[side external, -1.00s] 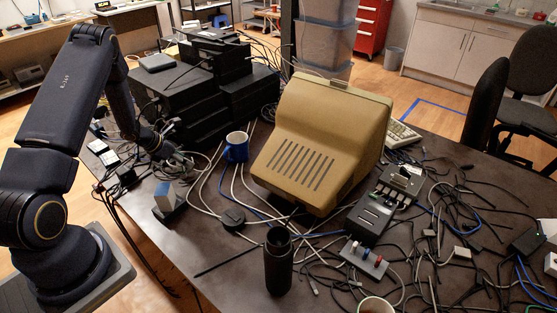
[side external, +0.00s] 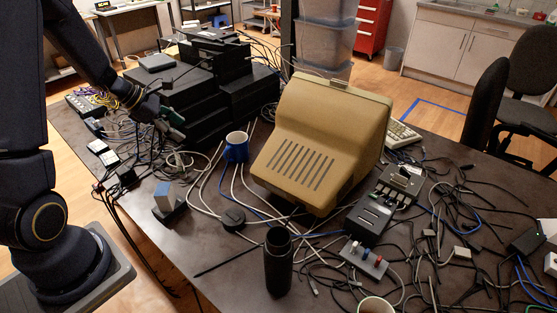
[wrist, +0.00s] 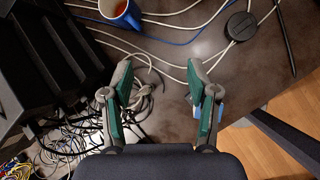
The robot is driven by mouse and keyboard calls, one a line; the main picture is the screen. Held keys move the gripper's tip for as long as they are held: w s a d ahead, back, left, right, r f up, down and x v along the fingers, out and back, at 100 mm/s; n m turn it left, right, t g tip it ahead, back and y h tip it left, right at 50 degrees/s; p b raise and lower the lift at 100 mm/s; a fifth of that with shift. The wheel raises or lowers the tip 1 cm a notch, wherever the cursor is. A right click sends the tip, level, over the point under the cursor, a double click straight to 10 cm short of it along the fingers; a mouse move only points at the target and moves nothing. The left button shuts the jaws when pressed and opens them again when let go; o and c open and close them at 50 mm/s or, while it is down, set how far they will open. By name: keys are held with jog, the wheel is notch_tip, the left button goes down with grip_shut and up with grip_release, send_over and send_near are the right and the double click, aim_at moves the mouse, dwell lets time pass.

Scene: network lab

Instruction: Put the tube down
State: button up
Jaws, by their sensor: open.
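A dark tube (side external: 278,262), open at the top, stands upright on the dark table (side external: 215,290) near the front in the side view. No gripper is near it, and I cannot make it out in the wrist view. My gripper (wrist: 160,78) is open, with green pads apart and nothing held between them. In the side view my gripper (side external: 166,124) is raised at the left, beside the stacked black boxes, away from the tube and partly hard to make out.
A blue mug (side external: 236,147) stands beside a beige monitor (side external: 322,142). The black boxes (side external: 190,100) are stacked at the back left. A small blue-and-white block (side external: 165,196), loose cables and a black disc (side external: 233,217) lie around. The table's front left is fairly clear.

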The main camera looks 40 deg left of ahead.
jog(key=s+d+r+m+g+h, duration=0.1)
jog(key=s+d+r+m, duration=0.2)
jog(key=d+r+m, duration=0.4)
jog(key=s+d+r+m+g, duration=0.1)
jog(key=s+d+r+m, duration=0.3)
jog(key=d+m, duration=0.5)
jog(key=s+d+r+m+t+y, duration=0.1)
jog(key=s+d+r+m+y, duration=0.2)
jog(key=s+m, duration=0.6)
jog(key=shift+d+r+m+y, duration=0.3)
jog(key=shift+d+r+m, duration=0.45)
jog(key=shift+m, duration=0.85)
jog(key=shift+a+r, duration=0.15)
